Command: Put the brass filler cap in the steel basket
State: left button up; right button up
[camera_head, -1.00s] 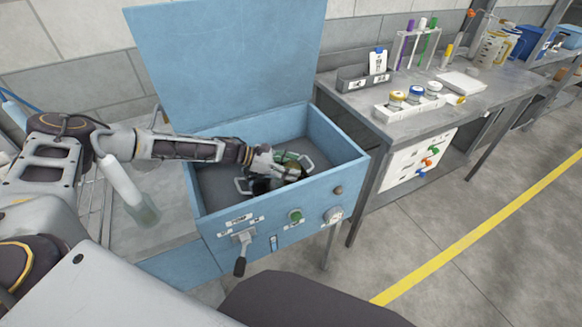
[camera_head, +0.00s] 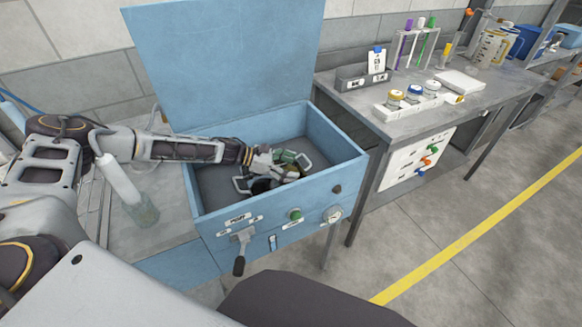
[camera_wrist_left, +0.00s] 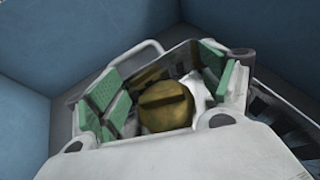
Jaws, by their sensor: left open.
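The brass filler cap (camera_wrist_left: 167,104) is a round, dull gold piece with a raised bar, seen in the left wrist view. It lies between the green-padded fingers of my left gripper (camera_wrist_left: 158,84), with a gap at the pads, so the gripper is open around it. In the head view my left gripper (camera_head: 284,170) reaches down into the open blue box and hides the cap. The steel basket shows by pale handle loops beside the gripper, one at the upper right (camera_head: 306,160). I cannot tell whether the cap is inside the basket. My right gripper is not in view.
The blue box (camera_head: 350,172) has a raised lid (camera_head: 230,65) behind, and a lever and knobs on its front. A grey bench (camera_head: 455,105) at the right carries a white tray of jars (camera_head: 403,110) and a tube rack. The box walls stand close around my gripper.

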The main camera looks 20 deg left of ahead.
pick_arm(q)
jog(key=shift+s+a+f, duration=0.1)
jog(key=shift+a+f, duration=0.15)
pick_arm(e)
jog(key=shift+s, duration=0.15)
pick_arm(q)
jog(key=shift+r+p, duration=0.3)
jog(key=shift+p, duration=0.05)
jog(key=shift+a+r, duration=0.35)
jog(key=shift+r, duration=0.05)
jog(key=shift+s+a+r, duration=0.15)
jog(key=shift+a+r, duration=0.05)
jog(key=shift+a, duration=0.1)
jog(key=v, duration=0.4)
jog(key=shift+r+p, duration=0.1)
jog(key=shift+p, duration=0.3)
jog(key=v, duration=0.6)
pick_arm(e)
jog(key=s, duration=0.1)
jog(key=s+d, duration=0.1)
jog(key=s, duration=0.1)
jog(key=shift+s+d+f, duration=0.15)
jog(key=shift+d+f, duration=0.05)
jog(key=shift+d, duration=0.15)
pick_arm(q)
jog(key=shift+s+a+r, duration=0.1)
jog(key=shift+r, duration=0.05)
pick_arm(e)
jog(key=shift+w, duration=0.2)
